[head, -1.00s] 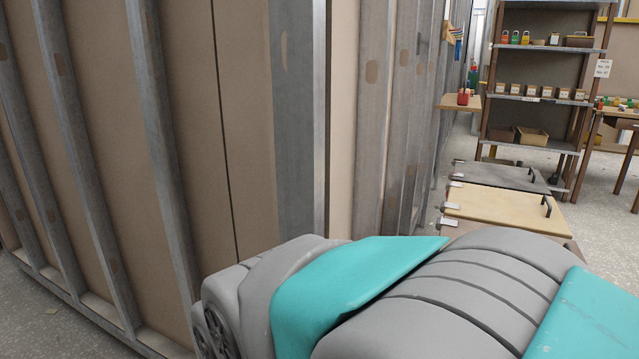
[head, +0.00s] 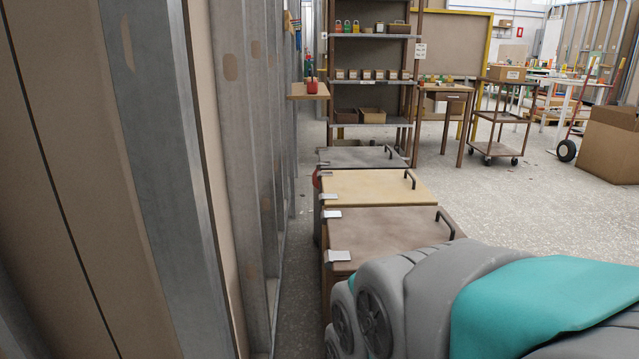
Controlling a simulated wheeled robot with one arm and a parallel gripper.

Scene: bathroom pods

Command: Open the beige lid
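The beige lid (head: 372,187) lies flat and shut on the middle box of a row along the wall. A dark handle (head: 409,179) stands at its right edge, and a pale hinge plate (head: 330,196) is at its left edge. A brown lid (head: 392,232) is on the nearer box and a grey lid (head: 358,157) on the farther one; both are shut. My grey and teal arm fills the lower right and is near the brown lid in the picture. My gripper is not in view.
A metal stud wall (head: 165,150) runs along the left. A shelf rack (head: 368,80) with small boxes stands behind the row. A cart (head: 498,120) and a cardboard box (head: 610,145) stand at the back right. The floor (head: 510,205) right of the boxes is clear.

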